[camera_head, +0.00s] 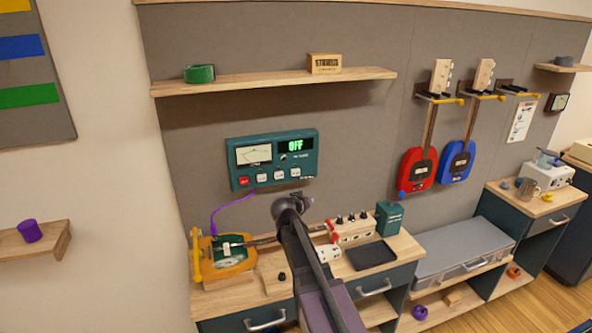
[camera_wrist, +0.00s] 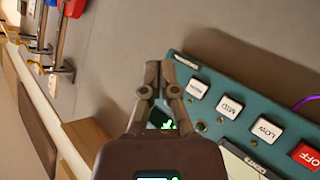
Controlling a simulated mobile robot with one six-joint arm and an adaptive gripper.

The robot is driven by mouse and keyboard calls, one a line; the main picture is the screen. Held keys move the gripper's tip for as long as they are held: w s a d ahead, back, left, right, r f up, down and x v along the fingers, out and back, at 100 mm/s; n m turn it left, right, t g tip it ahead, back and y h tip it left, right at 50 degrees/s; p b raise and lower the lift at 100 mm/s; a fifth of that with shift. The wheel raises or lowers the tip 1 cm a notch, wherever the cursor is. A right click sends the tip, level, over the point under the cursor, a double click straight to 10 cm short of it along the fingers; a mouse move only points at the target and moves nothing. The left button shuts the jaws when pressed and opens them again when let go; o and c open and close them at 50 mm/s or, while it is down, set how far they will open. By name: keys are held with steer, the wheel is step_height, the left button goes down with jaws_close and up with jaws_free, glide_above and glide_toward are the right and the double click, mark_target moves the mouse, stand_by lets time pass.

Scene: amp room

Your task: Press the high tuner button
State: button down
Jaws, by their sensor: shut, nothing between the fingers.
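The tuner (camera_head: 273,158) is a teal panel on the grey wall, with a dial and a green display reading OFF. A red button and several white buttons line its lower edge. In the wrist view, the high button (camera_wrist: 197,88) is white, at the row's end beyond MID, LOW and the red OFF button. My gripper (camera_wrist: 161,66) is shut and empty, its tips just left of the high button in that view. I cannot tell the gap in depth. In the head view, my arm's end is just below the tuner, and the fingers cannot be made out.
A wooden shelf (camera_head: 280,82) runs above the tuner, holding green tape and a small wooden box. The workbench (camera_head: 375,284) below carries a guitar body, a switch box and a black tray. A red guitar (camera_head: 416,172) and a blue guitar (camera_head: 457,163) hang to the right.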

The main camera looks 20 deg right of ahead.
mark_target(300, 173)
steer(key=shift+t, duration=0.8)
steer(key=w+r, duration=0.3)
steer(key=shift+p, duration=0.3)
steer(key=shift+w, duration=0.2)
steer(key=shift+w+a, duration=0.1)
steer(key=shift+w, duration=4.15)
steer(key=shift+w, duration=0.85)
steer(key=shift+s, duration=0.85)
steer(key=shift+s, duration=0.1)
steer(key=shift+s, duration=2.4)
